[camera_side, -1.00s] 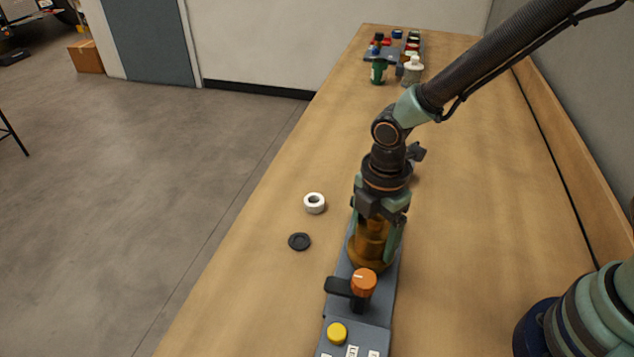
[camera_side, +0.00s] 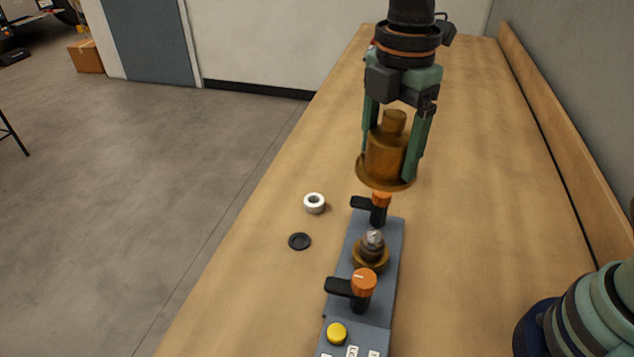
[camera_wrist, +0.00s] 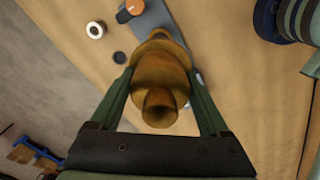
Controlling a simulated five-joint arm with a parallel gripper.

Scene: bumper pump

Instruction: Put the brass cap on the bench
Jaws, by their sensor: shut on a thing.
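The brass cap (camera_side: 386,158) is a stepped cylinder with a wide lower flange and a narrow top knob. My gripper (camera_side: 395,150) is shut on it and holds it upright in the air above the grey fixture (camera_side: 382,318). In the wrist view the brass cap (camera_wrist: 160,80) sits between both fingers of my gripper (camera_wrist: 163,88). On the fixture, a brass seat with a silver-grey fitting (camera_side: 371,250) is uncovered.
A white ring (camera_side: 314,203) and a black disc (camera_side: 299,241) lie on the bench left of the fixture. Orange-knobbed clamps stand before (camera_side: 363,282) and behind (camera_side: 381,203) the seat. A yellow button (camera_side: 337,333) is at the near end. Free bench lies to the right.

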